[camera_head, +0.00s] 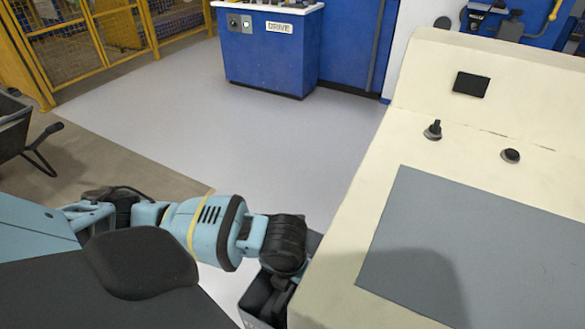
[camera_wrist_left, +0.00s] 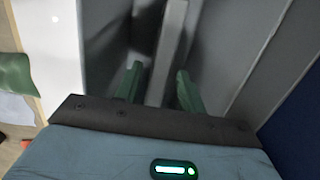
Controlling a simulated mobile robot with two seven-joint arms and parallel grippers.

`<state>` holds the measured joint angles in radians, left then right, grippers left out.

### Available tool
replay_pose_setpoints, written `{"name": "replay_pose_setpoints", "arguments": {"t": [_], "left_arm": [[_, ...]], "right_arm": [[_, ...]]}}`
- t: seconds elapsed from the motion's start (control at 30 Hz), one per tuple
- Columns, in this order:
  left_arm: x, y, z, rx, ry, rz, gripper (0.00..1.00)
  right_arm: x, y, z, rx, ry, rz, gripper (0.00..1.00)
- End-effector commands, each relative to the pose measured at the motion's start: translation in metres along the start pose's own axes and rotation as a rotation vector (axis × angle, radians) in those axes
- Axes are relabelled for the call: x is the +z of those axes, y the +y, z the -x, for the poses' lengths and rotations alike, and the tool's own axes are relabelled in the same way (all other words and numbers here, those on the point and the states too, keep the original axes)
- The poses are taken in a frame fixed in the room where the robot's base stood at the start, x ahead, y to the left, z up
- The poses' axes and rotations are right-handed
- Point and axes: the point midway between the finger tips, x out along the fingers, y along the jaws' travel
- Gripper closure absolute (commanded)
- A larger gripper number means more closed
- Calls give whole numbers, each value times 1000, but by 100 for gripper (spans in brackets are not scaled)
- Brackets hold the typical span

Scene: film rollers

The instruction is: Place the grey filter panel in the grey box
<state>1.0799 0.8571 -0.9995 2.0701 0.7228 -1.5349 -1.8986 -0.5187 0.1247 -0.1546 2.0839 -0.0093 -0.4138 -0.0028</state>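The grey box (camera_head: 247,311) stands low against the left side of the cream cabinet, in the head view's bottom middle. My left gripper (camera_head: 282,290) points down into it, and my wrist hides much of the box. In the left wrist view the green fingers of my left gripper (camera_wrist_left: 159,88) are apart. A thin light-grey upright strip (camera_wrist_left: 171,45) runs between them, with a small gap visible on each side. It looks like the edge of the grey filter panel, inside grey walls, but I cannot tell for sure. My right gripper is not in view.
The cream cabinet (camera_head: 345,285) fills the right, with a flat blue-grey plate (camera_head: 480,250) and two black knobs on top. A blue cabinet (camera_head: 270,55) stands at the back. A yellow fence (camera_head: 95,40) is at the back left. The grey floor (camera_head: 220,130) between is clear.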

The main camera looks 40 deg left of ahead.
Motion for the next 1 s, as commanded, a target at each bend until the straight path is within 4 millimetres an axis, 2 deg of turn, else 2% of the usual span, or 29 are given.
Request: {"name": "replay_pose_setpoints", "arguments": {"t": [0.3,0.5,0.7,1.0], "left_arm": [[2,0,66,-1,-5,0,61],[2,0,96,-2,-4,1,61],[1,0,109,-1,-1,2,61],[0,0,110,0,0,2,61]], "right_arm": [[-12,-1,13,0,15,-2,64],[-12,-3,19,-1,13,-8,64],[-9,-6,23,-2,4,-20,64],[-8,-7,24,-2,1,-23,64]]}}
